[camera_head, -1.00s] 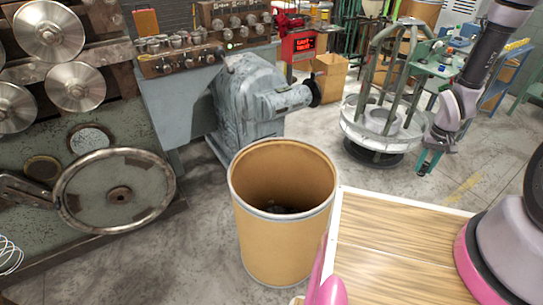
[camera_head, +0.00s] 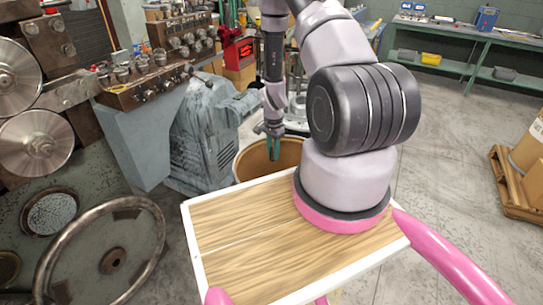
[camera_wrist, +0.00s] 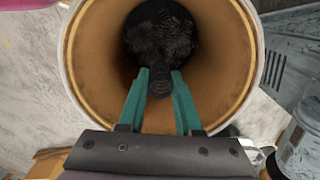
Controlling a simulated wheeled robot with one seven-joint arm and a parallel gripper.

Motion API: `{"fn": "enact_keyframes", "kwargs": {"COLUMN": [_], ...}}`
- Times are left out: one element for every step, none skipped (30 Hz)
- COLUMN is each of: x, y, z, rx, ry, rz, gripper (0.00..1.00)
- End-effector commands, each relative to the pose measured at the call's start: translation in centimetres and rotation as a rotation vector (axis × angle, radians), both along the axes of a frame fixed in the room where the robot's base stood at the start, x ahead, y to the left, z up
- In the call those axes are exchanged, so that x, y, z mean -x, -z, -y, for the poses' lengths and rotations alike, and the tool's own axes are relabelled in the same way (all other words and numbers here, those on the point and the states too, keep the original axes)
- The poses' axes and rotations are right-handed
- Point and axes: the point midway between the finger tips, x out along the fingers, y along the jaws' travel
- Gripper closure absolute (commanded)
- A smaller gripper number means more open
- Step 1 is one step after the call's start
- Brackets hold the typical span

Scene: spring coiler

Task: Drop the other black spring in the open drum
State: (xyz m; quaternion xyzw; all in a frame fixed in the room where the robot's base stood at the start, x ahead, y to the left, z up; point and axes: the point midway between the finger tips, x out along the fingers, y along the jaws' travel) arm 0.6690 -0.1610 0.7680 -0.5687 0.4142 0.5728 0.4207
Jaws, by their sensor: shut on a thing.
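The open drum (camera_head: 250,158) is a tan fibre barrel with a metal rim, partly hidden behind my wooden deck in the head view. In the wrist view its round mouth (camera_wrist: 90,70) lies below my gripper. Black coiled wire (camera_wrist: 160,25) shows dark at its bottom. My gripper (camera_head: 274,150) has teal fingers pointing down over the drum's mouth. In the wrist view its fingertips (camera_wrist: 159,76) hold a black spring (camera_wrist: 159,86), which is hard to tell from the dark coils behind it.
A grey machine (camera_head: 205,125) stands just behind and left of the drum. A large handwheel (camera_head: 100,255) is at the lower left. A green workbench (camera_head: 470,50) is far right. Floor between is clear.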

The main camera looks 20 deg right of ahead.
Motion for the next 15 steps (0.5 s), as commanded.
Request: {"fn": "enact_keyframes", "kwargs": {"x": [0.1,0.2,0.3,0.3,0.4,0.4,0.4,0.4,0.4,0.4,0.4,0.5,0.5,0.5,0.5], "y": [0.8,1.1,1.5,1.7,1.9,2.2,2.3,2.6,2.9,3.1,3.4,3.8,4.2,4.5,4.9], "z": [1.1,1.5,2.0,2.3,2.6,2.9,3.0,3.1,3.1,3.1,3.1,3.1,3.1,3.1,3.1], "rx": [0.003,0.004,0.006,0.007,0.009,0.01,0.011,0.011,0.012,0.012,0.012,0.011,0.011,0.01,0.011], "ry": [0.145,0.227,0.319,0.378,0.425,0.472,0.498,0.514,0.525,0.529,0.529,0.528,0.527,0.527,0.527], "rz": [-0.003,-0.003,-0.004,-0.005,-0.004,-0.004,-0.004,-0.004,-0.004,-0.004,-0.004,-0.004,-0.005,-0.006,-0.005], "gripper": [1.0,1.0,1.0,1.0,1.0,1.0,1.0,1.0,1.0,1.0,1.0,1.0,1.0,1.0,1.0]}}
